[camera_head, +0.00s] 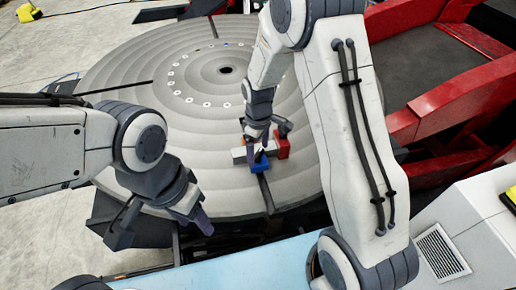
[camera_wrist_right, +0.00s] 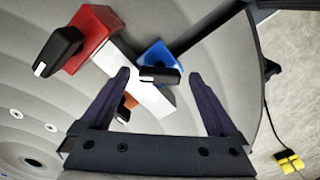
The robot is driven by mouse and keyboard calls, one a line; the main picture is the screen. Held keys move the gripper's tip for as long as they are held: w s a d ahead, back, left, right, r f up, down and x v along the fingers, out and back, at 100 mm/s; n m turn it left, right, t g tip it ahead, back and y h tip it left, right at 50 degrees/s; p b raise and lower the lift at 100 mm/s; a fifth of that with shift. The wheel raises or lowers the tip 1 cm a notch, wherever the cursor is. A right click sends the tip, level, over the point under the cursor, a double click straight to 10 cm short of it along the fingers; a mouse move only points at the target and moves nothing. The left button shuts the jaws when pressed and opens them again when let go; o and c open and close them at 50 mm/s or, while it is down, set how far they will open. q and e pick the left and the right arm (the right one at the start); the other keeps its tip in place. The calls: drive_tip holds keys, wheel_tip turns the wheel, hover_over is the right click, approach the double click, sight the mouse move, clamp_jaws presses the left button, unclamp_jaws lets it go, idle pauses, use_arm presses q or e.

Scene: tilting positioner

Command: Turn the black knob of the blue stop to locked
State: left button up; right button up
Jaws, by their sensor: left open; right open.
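The blue stop (camera_head: 261,163) sits near the front edge of the grey round table, against a pale bar (camera_wrist_right: 143,82). Its black knob (camera_wrist_right: 160,75) lies crosswise in the right wrist view, with a pale mark at its left end. My right gripper (camera_wrist_right: 160,74) is open. Its fingertips appear on either side of the knob, apart from it in the picture; I cannot tell how far down they reach. In the head view the right gripper (camera_head: 264,143) hides the knob. My left gripper (camera_head: 160,222) is open and empty, off the table's front left edge.
A red stop (camera_wrist_right: 97,32) with its own black knob (camera_wrist_right: 58,51) stands beside the bar. An orange piece (camera_wrist_right: 129,103) is partly hidden behind my right gripper. The grey round table (camera_head: 130,85) is otherwise mostly clear. Red framework (camera_head: 440,105) stands at the right.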

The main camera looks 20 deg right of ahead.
drive_tip(key=c, duration=1.4)
drive_tip(key=shift+m, duration=0.4)
drive_tip(key=m, duration=0.4)
drive_tip(key=shift+m, duration=2.1)
drive_tip(key=shift+w, duration=0.1)
drive_tip(key=o, duration=1.4)
